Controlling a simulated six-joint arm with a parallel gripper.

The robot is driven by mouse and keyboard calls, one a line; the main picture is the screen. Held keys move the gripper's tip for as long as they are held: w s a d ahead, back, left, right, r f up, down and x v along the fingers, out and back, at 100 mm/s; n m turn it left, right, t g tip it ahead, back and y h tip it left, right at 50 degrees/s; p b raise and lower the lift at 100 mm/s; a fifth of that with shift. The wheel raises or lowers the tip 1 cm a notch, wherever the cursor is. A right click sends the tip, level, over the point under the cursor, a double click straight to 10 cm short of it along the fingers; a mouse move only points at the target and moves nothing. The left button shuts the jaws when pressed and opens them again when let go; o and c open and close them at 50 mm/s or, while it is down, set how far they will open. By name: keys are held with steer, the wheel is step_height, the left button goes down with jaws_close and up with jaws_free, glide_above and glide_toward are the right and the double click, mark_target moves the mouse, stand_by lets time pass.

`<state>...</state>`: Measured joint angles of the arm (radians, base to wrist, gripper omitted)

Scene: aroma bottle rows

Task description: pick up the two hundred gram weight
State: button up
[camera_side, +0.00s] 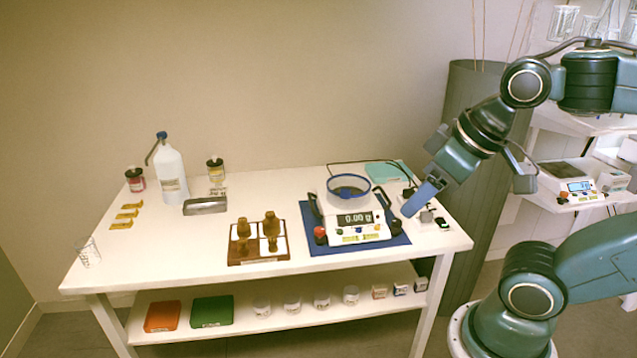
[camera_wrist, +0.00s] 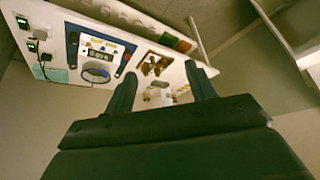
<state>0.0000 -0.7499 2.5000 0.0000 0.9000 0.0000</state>
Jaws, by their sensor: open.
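A wooden block (camera_side: 246,262) stands on the front middle of the table and holds brass-brown knobbed weights (camera_side: 270,225) of differing sizes. No marking is readable, so I cannot tell which is the two hundred gram weight. The block with its weights also shows in the wrist view (camera_wrist: 155,65), far off and roughly upside down. My gripper (camera_side: 411,209) is in the air by the table's right end, to the right of the scale and well apart from the block. In the wrist view its two fingers (camera_wrist: 161,80) are spread with nothing between them.
A scale (camera_side: 352,236) reading 0.00 g, with a blue-rimmed pan (camera_side: 348,186), stands on a blue mat (camera_side: 398,241) right of the block. A metal tin (camera_side: 205,206), a wash bottle (camera_side: 171,176) and jars stand behind left. The front left tabletop is mostly clear.

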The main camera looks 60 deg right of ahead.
steer(key=w+r+n+g, duration=0.1)
steer(key=w+r+n, duration=0.4)
steer(key=w, duration=0.8)
steer(key=n+g, duration=0.5)
steer(key=n, duration=0.8)
glide_above(241, 240)
step_height(241, 240, down, 26)
steer(key=shift+f, duration=0.2)
steer(key=shift+f, duration=0.1)
steer(key=shift+f, duration=4.2)
